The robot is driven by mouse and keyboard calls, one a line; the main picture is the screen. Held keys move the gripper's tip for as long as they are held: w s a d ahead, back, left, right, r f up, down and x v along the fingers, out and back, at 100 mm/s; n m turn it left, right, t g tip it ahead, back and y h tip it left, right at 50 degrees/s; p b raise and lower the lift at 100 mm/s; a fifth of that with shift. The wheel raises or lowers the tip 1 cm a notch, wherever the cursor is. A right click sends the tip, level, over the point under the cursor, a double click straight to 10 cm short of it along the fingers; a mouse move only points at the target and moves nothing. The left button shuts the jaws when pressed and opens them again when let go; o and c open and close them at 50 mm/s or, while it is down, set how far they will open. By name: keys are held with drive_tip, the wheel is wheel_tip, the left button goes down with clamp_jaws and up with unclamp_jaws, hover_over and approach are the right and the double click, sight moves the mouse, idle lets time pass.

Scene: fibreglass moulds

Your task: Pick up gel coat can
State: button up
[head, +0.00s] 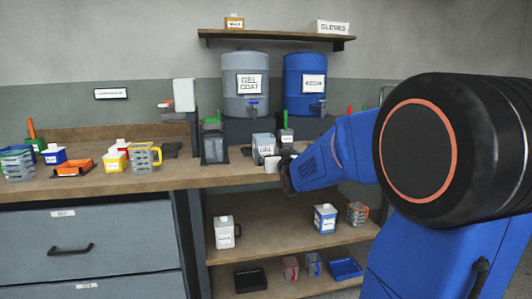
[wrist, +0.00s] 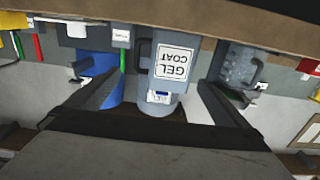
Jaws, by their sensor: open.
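The gel coat can (head: 263,142) is a grey jug with a white label, upright on the bench near its front edge. In the wrist view, which is upside down, the can (wrist: 174,88) shows its GEL COAT label and a handle on the left. My gripper (wrist: 158,90) is open and empty, with one finger on each side of the can in that view. Whether the can is between the fingers or just beyond them, I cannot tell. In the head view my gripper (head: 282,170) is just in front of the can, partly hidden by my arm.
A large grey GEL COAT drum (head: 246,108) and a blue drum (head: 305,74) stand behind. Several cups and containers crowd the left bench. A lower shelf (head: 280,243) holds more.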

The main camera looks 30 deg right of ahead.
sight(271, 148)
drive_tip(key=x, duration=0.5)
drive_tip(key=shift+f+x, duration=0.15)
drive_tip(key=shift+x, duration=1.25)
drive_tip(key=shift+f+x, duration=0.2)
drive_tip(key=shift+x, duration=1.15)
drive_tip(key=shift+a, duration=0.1)
drive_tip(key=c, duration=1.3)
drive_tip(key=shift+o, duration=0.2)
drive_tip(key=shift+r, duration=0.15)
